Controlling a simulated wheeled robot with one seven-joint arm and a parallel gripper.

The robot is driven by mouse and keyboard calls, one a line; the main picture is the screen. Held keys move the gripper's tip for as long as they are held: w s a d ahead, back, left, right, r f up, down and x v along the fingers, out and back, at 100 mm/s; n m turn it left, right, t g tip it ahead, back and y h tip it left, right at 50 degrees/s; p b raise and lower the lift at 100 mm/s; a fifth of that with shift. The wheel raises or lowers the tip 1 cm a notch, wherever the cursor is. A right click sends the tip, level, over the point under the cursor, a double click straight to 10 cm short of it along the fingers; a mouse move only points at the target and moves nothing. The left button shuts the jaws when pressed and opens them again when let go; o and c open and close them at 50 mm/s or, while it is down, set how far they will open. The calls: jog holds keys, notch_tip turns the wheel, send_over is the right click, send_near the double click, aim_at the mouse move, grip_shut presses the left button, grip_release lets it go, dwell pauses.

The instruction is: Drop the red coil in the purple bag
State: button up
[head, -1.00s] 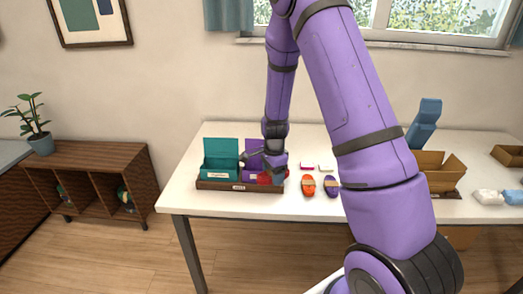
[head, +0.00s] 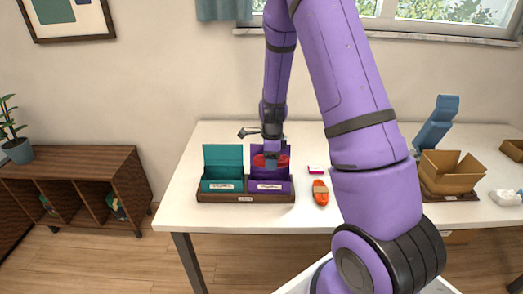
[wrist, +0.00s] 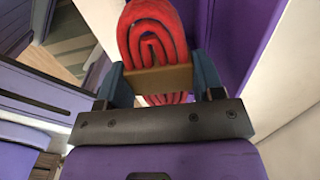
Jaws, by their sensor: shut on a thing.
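My gripper (head: 271,160) is shut on the red coil (head: 284,161), which shows on both sides of the fingers. In the wrist view the red coil (wrist: 152,35) has a tan band (wrist: 158,80) around it between the two blue-grey fingers (wrist: 206,78). The purple bag (head: 258,188) is an open box-like container with a raised back panel and a pale label. It stands in the right half of a dark brown tray (head: 245,199). The coil appears over the purple bag's opening; its exact height above it is hard to tell. Purple walls (wrist: 235,40) show beside the coil.
A teal open container (head: 221,186) stands left of the purple bag in the same tray. An orange coil (head: 320,192) and a small red-and-white item (head: 316,169) lie to the right. A cardboard box (head: 450,173) stands farther right. My arm hides part of the white table (head: 220,225).

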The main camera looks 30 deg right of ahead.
jog(key=shift+w+f, duration=0.1)
jog(key=shift+w, duration=0.25)
jog(key=shift+f, duration=2.15)
jog(key=o, duration=1.1)
